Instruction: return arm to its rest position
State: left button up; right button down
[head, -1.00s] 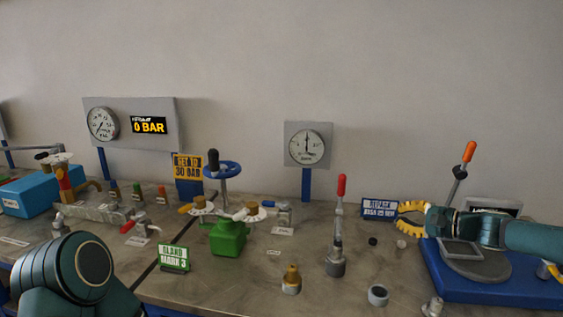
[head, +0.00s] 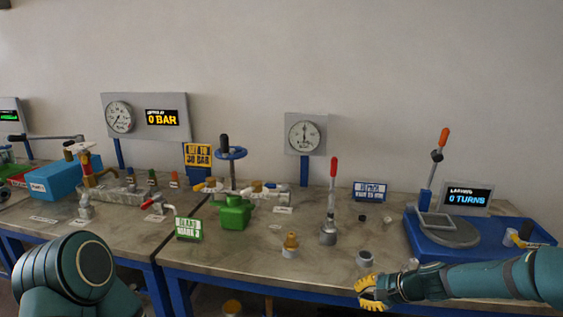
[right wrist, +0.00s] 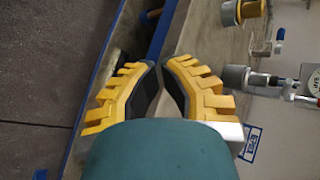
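My right arm comes in from the right in the head view. Its yellow-fingered right gripper (head: 370,292) is at the table's front edge, low in the picture. In the right wrist view the right gripper (right wrist: 160,65) has its two yellow fingers with dark pads converging, tips meeting or nearly so. Nothing shows between them. A rounded part of my left arm (head: 75,275) fills the lower left of the head view. My left gripper is out of sight.
The grey workbench (head: 200,262) carries a green valve body (head: 235,213), a brass fitting (head: 290,243), a red-handled lever (head: 332,200) and a grey ring (head: 365,258). A blue tray (head: 415,238) with a round plate lies at the right. Gauges stand at the back.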

jog(key=s+a+f+n+g+h, duration=0.2)
jog(key=s+a+f+n, duration=0.2)
jog(key=s+f, duration=0.5)
jog(key=s+a+f+n+g+h, duration=0.2)
jog(key=s+a+f+n, duration=0.3)
jog(key=s+f, duration=0.5)
jog(key=s+a, duration=0.2)
jog(key=s, duration=0.5)
jog(key=shift+a+f, duration=0.15)
jog(key=shift+f, duration=0.05)
dwell(0.4)
